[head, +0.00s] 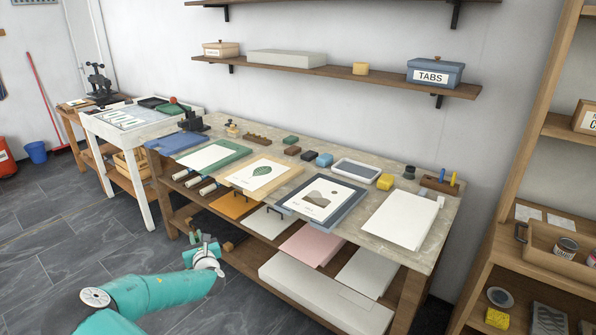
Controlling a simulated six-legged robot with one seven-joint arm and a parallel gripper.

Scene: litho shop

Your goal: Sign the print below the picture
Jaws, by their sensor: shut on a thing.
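A print with a grey and tan landscape picture (325,197) lies on a blue-grey board on the long bench. Some small marks show below its picture. Another print with a green leaf (262,173) lies on a yellow-tan board to its left. My gripper (200,238) is low at the front left of the bench, apart from both prints. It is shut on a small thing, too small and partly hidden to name. A wooden holder (437,185) with a blue and a yellow upright stick stands at the bench's back right.
A stack of white paper (402,219) lies at the bench's right end. Ink blocks, a grey-framed tray (356,171) and a yellow sponge (385,182) line the back. Lower shelves hold coloured sheets. A wooden shelf unit (540,245) stands right. Floor is open at left.

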